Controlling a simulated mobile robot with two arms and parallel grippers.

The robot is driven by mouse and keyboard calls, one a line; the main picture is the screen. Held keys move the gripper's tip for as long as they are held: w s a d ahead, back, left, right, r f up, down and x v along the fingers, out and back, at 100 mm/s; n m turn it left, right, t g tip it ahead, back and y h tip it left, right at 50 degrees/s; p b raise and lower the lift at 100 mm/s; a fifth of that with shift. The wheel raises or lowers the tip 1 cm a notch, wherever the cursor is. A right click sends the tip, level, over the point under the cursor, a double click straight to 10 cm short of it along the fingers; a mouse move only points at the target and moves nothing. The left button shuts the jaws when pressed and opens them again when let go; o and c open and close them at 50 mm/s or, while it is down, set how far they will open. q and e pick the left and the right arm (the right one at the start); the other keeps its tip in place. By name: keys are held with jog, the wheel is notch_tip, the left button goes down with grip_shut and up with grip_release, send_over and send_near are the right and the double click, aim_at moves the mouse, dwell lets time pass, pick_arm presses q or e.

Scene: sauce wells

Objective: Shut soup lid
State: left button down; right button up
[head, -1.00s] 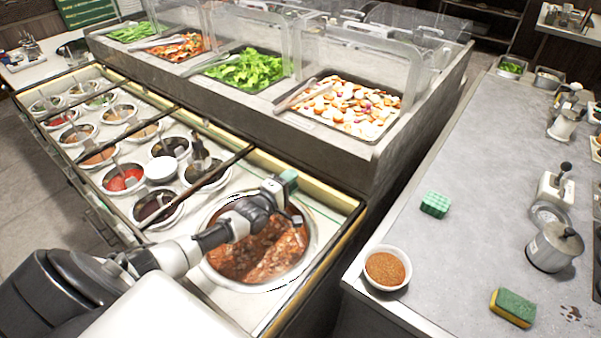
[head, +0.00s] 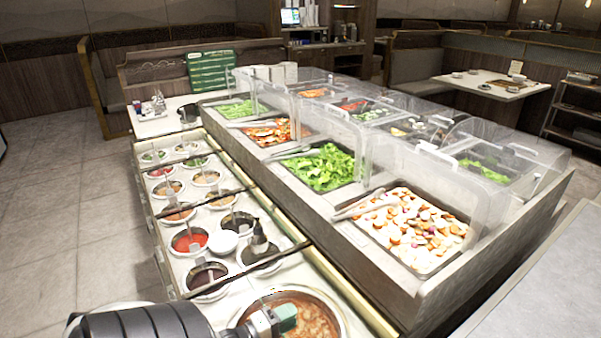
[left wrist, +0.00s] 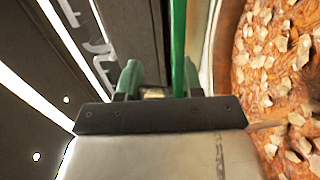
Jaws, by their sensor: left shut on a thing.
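The soup pot (head: 334,306) is a round metal well of red-brown soup, at the bottom of the head view and partly cut off. Its soup with pale chunks (left wrist: 285,70) fills the right of the left wrist view. My left gripper (head: 286,318) is over the left part of the pot. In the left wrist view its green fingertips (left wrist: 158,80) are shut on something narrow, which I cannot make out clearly. I cannot pick out the soup lid with certainty. My right gripper is out of view.
The raised salad bar (head: 395,275) with clear guards stands behind and right. A grey worktop (head: 550,280) is at far right. Open floor (head: 60,220) lies left.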

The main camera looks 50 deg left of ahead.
pick_arm(q)
jog(key=shift+w+a+r, duration=0.15)
jog(key=shift+r, duration=0.2)
jog(key=c, duration=1)
grip_release()
jog(key=shift+c, duration=0.2)
jog(key=shift+o, duration=1)
jog(key=shift+s, duration=0.25)
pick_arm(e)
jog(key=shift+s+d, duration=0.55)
pick_arm(q)
jog(key=shift+f, duration=0.1)
